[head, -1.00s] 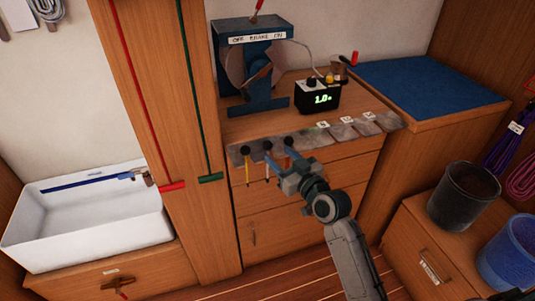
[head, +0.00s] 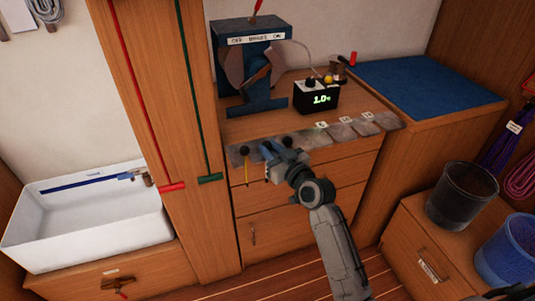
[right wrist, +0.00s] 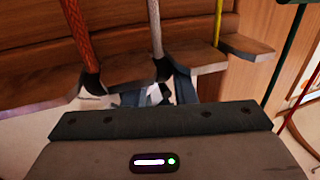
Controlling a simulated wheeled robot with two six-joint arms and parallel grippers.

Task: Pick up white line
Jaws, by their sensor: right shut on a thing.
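The white line (right wrist: 156,25) hangs at the edge of the grey strip, between a yellow line (right wrist: 217,35) and an orange-red line (right wrist: 78,35) in the right wrist view. My right gripper (right wrist: 156,95) is shut on the white line at its black end piece, with a white bit showing between the fingers. In the head view my right gripper (head: 269,153) covers most of the white line and its black knob; the yellow line (head: 247,171) hangs just left of it. My left gripper is not in view.
A blue brake device (head: 252,65) and a black box with a green display (head: 316,97) stand on the counter. A white basin (head: 85,230) is at left. A black bucket (head: 463,195) and a blue bucket (head: 508,252) stand at right.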

